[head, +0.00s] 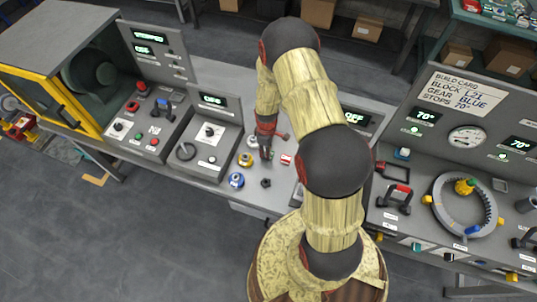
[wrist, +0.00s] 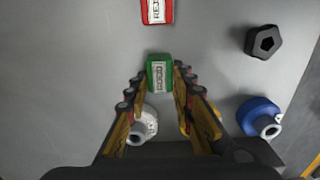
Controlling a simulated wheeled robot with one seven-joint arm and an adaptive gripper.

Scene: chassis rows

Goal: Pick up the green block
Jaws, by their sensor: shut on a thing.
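The green block (wrist: 160,74), with a white lettered label, sits between the fingertips of my gripper (wrist: 161,72) in the wrist view. The fingers touch it on both sides, and my gripper is shut on it. In the head view my gripper (head: 266,152) is low over the grey bench top, and I cannot make out the green block there. Whether the block still touches the bench is hard to tell.
A red labelled block (wrist: 157,11) lies just beyond the green one. A black five-sided piece (wrist: 263,42) and a blue-and-white round part (wrist: 262,117) lie to the right. A white round part (wrist: 145,127) shows between the fingers. Control panels (head: 208,131) flank the bench.

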